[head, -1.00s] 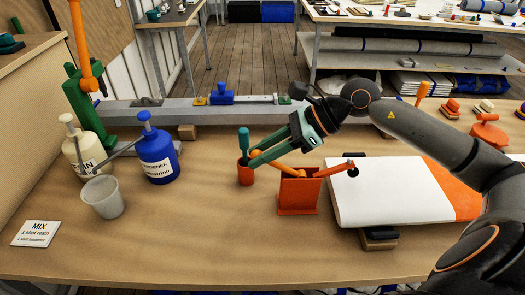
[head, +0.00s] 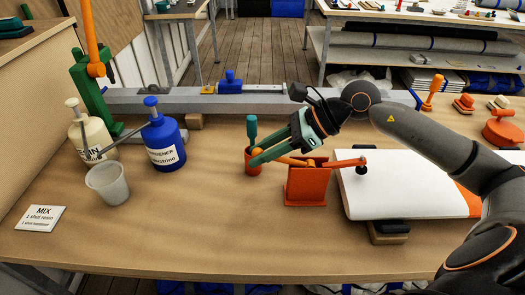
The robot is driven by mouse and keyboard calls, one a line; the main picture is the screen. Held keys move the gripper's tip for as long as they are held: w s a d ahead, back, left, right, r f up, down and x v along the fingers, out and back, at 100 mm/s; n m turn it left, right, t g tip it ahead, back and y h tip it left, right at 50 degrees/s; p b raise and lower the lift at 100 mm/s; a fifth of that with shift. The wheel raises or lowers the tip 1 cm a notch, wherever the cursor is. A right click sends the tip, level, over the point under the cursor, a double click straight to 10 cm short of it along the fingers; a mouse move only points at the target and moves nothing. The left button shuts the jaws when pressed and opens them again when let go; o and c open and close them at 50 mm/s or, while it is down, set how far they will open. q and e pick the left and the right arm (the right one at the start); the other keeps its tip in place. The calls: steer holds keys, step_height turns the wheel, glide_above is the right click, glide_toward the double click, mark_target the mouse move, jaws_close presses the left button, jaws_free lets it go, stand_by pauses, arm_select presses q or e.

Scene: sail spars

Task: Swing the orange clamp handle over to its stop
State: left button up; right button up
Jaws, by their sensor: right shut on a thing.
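The orange clamp (head: 306,185) stands on the bench at the left edge of a white panel (head: 400,185). Its orange handle (head: 283,159) points left and lies nearly level. Its arm (head: 342,163) reaches right over the panel, with a black pad (head: 361,170) at the end. The pad is at or just above the panel; I cannot tell if it touches. My right gripper (head: 258,158) comes down from the upper right, its green fingers shut on the handle and partly hiding it. My left gripper is not in view.
A small orange cup with a green-handled tool (head: 252,130) stands right by the fingertips. A blue bottle (head: 163,140), a cream bottle (head: 92,140) and a grey cup (head: 107,183) stand left. A grey beam (head: 270,103) runs behind. The front middle bench is clear.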

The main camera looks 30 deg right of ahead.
steer(key=f, duration=0.1)
steer(key=f+b, duration=0.2)
steer(key=shift+w+a, duration=0.1)
steer(key=shift+a, duration=0.15)
steer(key=o, duration=1.1)
steer(key=shift+c, duration=0.2)
